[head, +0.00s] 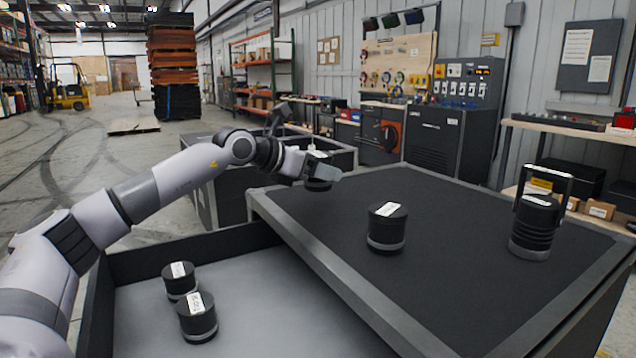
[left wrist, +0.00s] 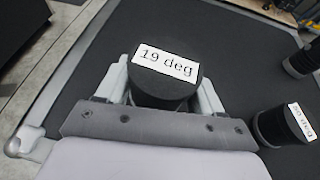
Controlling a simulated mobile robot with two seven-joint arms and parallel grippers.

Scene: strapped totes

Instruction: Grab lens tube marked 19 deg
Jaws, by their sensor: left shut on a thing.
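The lens tube marked 19 deg (left wrist: 164,84) is a short black cylinder with a white label on top, seen in the left wrist view between my left gripper's fingers. My left gripper (head: 325,172) is shut on this lens tube (head: 318,185) at the far left part of the black-topped tote; in the head view the gripper hides most of it. The left gripper's fingers also show in the left wrist view (left wrist: 163,98). From these views I cannot tell whether the tube touches the top. My right gripper is not in view.
On the black top (head: 330,218) stand another labelled lens tube (head: 386,228) and a ribbed one (head: 535,228) with a tall handle-like frame. Two labelled tubes (head: 180,282) (head: 197,318) stand in the lower open tote at front left. Another tote (head: 208,190) stands behind.

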